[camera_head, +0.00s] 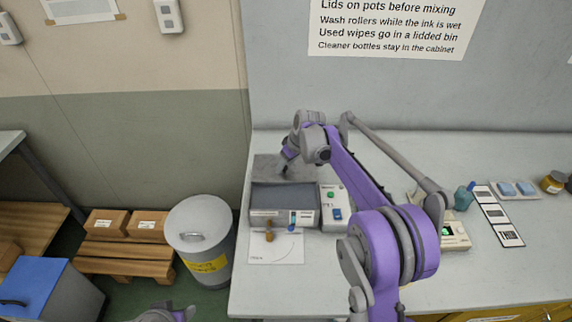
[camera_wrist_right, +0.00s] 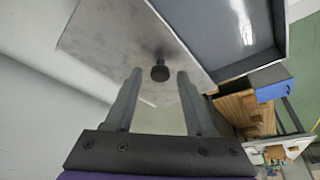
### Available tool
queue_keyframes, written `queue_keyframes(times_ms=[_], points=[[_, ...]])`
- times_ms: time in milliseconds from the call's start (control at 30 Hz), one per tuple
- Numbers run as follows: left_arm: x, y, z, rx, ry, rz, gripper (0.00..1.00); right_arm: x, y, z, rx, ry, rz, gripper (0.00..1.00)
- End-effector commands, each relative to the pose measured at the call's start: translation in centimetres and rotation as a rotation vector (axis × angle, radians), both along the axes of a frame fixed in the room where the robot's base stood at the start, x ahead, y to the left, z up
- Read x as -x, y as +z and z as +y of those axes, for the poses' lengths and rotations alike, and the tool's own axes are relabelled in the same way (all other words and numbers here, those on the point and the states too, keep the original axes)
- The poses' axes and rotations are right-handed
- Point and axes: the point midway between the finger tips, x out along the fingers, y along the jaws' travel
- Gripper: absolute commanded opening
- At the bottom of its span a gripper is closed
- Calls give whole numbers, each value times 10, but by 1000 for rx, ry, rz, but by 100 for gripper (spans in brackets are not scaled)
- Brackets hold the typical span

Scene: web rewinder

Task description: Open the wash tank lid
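The wash tank (camera_head: 284,216) is a grey box on the bench, its dark inside showing. It also shows in the wrist view (camera_wrist_right: 236,30). Its grey lid (camera_head: 267,165) stands raised behind it; in the wrist view the lid (camera_wrist_right: 105,35) is a scuffed plate with a black knob (camera_wrist_right: 160,70). My right gripper (camera_wrist_right: 159,76) is open, its fingers apart on either side of the knob with gaps showing. In the head view the right gripper (camera_head: 288,160) is partly hidden at the lid. My left gripper's fingers are not seen.
A control box (camera_head: 333,207) with green and blue buttons stands right of the tank. A sheet with small bottles (camera_head: 270,236) lies in front. A lidded bin (camera_head: 201,238) stands left of the bench. My right arm crosses the bench. The front left bench corner is clear.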

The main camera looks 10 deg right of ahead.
Motion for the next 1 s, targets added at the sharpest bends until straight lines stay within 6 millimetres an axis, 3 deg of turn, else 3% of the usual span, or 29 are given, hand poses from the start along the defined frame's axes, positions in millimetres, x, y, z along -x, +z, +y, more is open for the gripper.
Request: queue_keyframes(times_ms=[400,800,1000], points=[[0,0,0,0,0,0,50,2,6,-1,0,-1,0,62],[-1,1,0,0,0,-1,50,26,75,-17,0,-1,0,62],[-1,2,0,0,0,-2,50,33,96,-22,0,-1,0,62]])
